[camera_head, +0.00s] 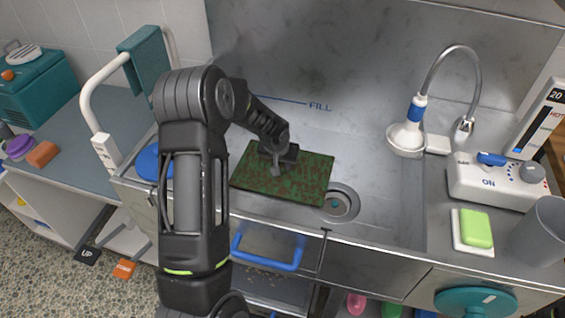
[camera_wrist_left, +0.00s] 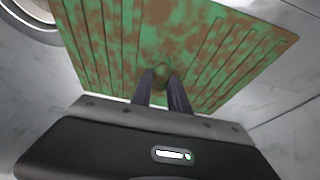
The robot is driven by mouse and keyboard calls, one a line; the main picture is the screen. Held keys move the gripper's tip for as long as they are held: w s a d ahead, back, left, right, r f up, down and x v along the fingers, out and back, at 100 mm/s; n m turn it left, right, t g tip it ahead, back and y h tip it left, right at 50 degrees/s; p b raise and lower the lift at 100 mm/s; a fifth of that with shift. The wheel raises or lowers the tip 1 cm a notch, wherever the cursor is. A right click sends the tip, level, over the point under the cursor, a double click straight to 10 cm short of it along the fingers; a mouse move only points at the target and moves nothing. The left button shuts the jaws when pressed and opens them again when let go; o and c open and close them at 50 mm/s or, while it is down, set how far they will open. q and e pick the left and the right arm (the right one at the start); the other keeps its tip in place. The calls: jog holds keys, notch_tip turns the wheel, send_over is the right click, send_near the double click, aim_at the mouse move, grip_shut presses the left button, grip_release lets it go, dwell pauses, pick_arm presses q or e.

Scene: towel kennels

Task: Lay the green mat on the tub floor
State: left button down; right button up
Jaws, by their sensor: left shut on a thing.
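The green mat (camera_head: 305,180) is a rectangle mottled green and brown, inside the metal tub (camera_head: 385,205), near the drain. My left gripper (camera_head: 277,170) reaches over the mat and is shut on it near its middle. In the left wrist view the mat (camera_wrist_left: 110,40) spreads beyond the two fingers (camera_wrist_left: 161,76), which meet at a small part on it. The mat's ribs show. I cannot tell whether the mat touches the tub floor. My right gripper is not in view.
The drain (camera_head: 340,203) lies at the mat's lower right corner. A shower head (camera_head: 406,138) stands at the tub's right, by the control box (camera_head: 497,180). A green soap (camera_head: 476,228) and a grey cup (camera_head: 540,235) are on the right counter. A blue handle (camera_head: 268,258) is on the front.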

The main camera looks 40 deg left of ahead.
pick_arm(q)
jog(key=c, duration=1.7)
grip_release()
jog(key=shift+f, duration=0.15)
jog(key=o, duration=0.4)
jog(key=shift+o, duration=0.2)
jog(key=shift+r, duration=0.4)
jog(key=v, duration=1.1)
jog(key=shift+s+r, duration=0.25)
jog(key=shift+d, duration=0.1)
